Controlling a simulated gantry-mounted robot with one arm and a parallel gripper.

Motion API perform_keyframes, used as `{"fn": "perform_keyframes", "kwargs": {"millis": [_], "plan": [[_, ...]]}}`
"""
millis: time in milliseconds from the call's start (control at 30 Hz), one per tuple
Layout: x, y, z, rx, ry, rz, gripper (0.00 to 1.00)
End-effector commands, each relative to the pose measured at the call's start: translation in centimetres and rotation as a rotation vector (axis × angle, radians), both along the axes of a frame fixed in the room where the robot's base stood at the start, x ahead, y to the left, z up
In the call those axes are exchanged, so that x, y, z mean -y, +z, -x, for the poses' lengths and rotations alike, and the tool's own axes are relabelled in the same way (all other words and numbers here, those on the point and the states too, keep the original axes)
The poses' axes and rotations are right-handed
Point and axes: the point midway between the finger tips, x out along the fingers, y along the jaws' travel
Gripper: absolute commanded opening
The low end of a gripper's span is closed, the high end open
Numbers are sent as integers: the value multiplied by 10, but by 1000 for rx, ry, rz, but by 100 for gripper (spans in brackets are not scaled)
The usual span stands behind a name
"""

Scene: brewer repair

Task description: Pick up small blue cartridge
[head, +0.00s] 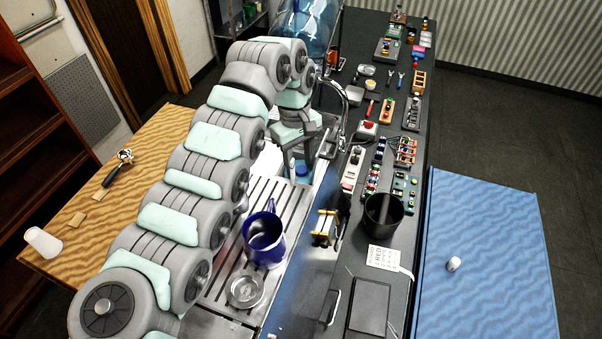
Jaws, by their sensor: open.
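My gripper (304,163) points down near the far end of the metal drip tray, with its fingers apart. A small blue object (302,172), which looks like the small blue cartridge, shows low between and beneath the fingers. The gripper partly hides it. I cannot tell whether the fingers touch it or are still above it.
A dark blue mug (263,238) and a glass dish (245,288) stand on the drip tray (212,293). A curved metal tap (345,105) is close to the gripper's right. A black cup (382,215) and several electronic parts crowd the dark bench. The blue table (490,270) is mostly clear.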

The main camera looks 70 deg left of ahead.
Motion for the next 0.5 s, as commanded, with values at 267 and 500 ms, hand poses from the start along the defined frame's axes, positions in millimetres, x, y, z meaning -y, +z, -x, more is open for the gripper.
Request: {"fn": "perform_keyframes", "kwargs": {"millis": [267,500], "plan": [[4,-25,0,-2,2,3,41],[4,-25,-1,0,1,2,35]]}}
